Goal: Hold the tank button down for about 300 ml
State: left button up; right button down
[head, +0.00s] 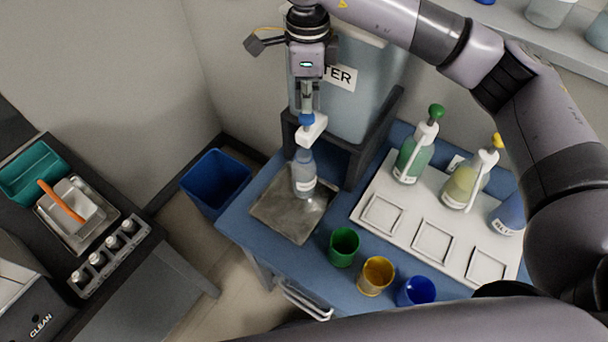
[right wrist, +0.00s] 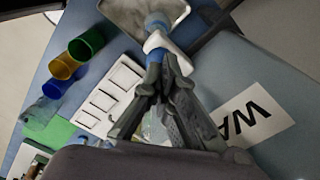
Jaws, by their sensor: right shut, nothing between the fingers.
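The water tank (head: 362,100) stands at the back of the blue table, its label partly hidden by my right arm. A white tap (head: 315,130) with a blue button (head: 306,119) sticks out of its front. My right gripper (head: 307,111) is shut and empty, pointing down with its fingertips at the button's top. I cannot tell if the button is pressed in. My left gripper is not in view.
The bottle stands on a grey metal plate (head: 268,217). Green (head: 344,247), yellow (head: 376,277) and blue (head: 417,291) cups stand at the table's front. Pump bottles stand on a white tray (head: 398,238) at right. A blue bin (head: 215,182) is left of the table.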

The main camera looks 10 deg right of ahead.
jog(key=shift+f+b, duration=1.2)
jog(key=shift+f, duration=0.25)
jog(key=shift+r, duration=0.1)
dwell(6.4)
